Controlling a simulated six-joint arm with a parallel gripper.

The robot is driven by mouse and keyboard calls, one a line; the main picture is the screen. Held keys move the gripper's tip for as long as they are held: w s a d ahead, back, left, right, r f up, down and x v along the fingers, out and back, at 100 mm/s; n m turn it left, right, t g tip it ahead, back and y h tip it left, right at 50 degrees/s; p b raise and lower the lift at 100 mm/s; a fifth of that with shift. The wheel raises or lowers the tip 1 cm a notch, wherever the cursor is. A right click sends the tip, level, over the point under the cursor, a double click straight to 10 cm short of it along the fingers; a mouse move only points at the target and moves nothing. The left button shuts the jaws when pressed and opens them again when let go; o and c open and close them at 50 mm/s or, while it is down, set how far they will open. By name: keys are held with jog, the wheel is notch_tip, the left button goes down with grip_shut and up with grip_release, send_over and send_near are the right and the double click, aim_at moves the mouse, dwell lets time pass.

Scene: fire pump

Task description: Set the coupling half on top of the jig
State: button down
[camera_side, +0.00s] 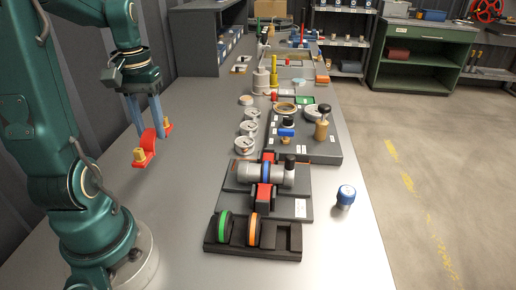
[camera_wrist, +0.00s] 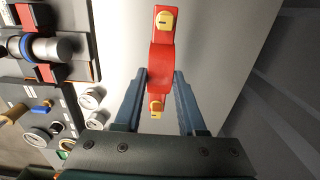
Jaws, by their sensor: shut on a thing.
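The coupling half (camera_side: 148,146) is a red arched piece with a brass-coloured bolt at each end. It also shows in the wrist view (camera_wrist: 161,62). My gripper (camera_side: 149,130) is shut on its middle, with a blue finger on each side, as the wrist view (camera_wrist: 160,78) shows. It hangs above the bare left part of the bench, left of the jig and apart from it. The jig (camera_side: 233,176) is a dark grey plate bearing a grey pipe (camera_side: 242,172) with a blue band. Red blocks (camera_side: 264,194) show at both sides of the band.
A black rack (camera_side: 285,253) with a green ring and an orange ring stands in front of the jig. A blue-capped canister (camera_side: 346,196) stands to its right. Several round gauges (camera_side: 245,146) line the bench behind. The bench left of the jig (camera_side: 180,200) is clear.

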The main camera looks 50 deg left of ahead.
jog(key=shift+s+r, duration=0.15)
jog(key=shift+a+r+n, duration=0.2)
jog(key=shift+r+n, duration=0.15)
jog(key=shift+n, duration=0.35)
jog(key=w+r+n, duration=0.2)
jog(key=w, duration=0.4)
jog(key=m, duration=0.4)
send_over(267, 164)
jog(key=shift+a+f, duration=0.1)
jog(key=shift+f, duration=3.4)
jog(key=shift+f, duration=1.05)
